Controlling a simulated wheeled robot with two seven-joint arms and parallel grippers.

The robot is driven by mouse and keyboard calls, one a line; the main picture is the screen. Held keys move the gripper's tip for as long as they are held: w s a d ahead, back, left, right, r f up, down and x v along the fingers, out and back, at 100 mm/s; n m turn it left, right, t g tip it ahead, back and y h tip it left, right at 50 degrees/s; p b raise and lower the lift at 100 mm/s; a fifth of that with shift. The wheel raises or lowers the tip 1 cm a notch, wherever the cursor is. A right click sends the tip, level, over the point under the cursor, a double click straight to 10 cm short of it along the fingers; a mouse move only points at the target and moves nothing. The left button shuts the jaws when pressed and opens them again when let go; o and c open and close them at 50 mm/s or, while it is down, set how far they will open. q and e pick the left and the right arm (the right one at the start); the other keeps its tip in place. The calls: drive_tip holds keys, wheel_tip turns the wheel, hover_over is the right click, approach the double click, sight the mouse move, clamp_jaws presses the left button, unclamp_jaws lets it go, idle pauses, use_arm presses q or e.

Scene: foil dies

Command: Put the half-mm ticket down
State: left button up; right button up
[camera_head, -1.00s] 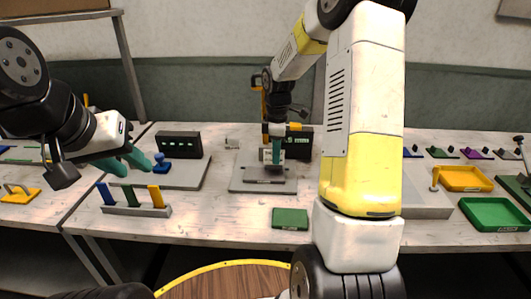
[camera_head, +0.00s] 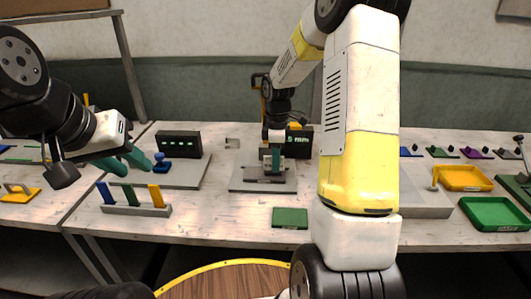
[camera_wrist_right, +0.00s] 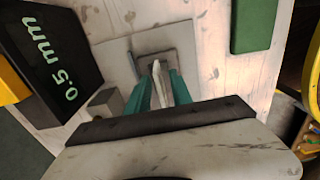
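My right gripper (camera_head: 275,160) is low over a grey plate (camera_head: 240,184) with a raised block, at the middle of the table. In the right wrist view its teal fingers (camera_wrist_right: 161,88) are closed around a thin pale upright piece (camera_wrist_right: 158,80), which looks like the half-mm ticket. Its lower edge is close to the block, but I cannot tell whether they touch. A black display (camera_wrist_right: 45,62) beside it reads 0.5 mm; in the head view the display (camera_head: 298,142) stands behind the gripper. My left gripper (camera_head: 137,162) is open and empty at the left.
A green pad (camera_head: 290,218) lies near the front edge. A rack (camera_head: 136,210) with blue, green and yellow strips stands at left, before another plate with a black display (camera_head: 179,144). Yellow (camera_head: 463,179) and green (camera_head: 497,213) trays are at right.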

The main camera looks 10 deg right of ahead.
wheel_tip(320, 180, up, 12)
drive_tip(key=s+a+r+m+t, duration=0.1)
drive_tip(key=s+r+m+t, duration=0.1)
drive_tip(key=s, duration=0.6)
drive_tip(key=s+a+r+m+t+y, duration=0.1)
drive_tip(key=s+a+r+m+t, duration=0.1)
drive_tip(key=s+r+m, duration=0.2)
drive_tip(key=s+a+r+m+t+y, duration=0.1)
drive_tip(key=s+a+r+m+t, duration=0.1)
drive_tip(key=s+m, duration=0.6)
drive_tip(key=shift+s+a+r, duration=0.2)
drive_tip(key=shift+s+r, duration=0.25)
drive_tip(key=shift+s, duration=1.4)
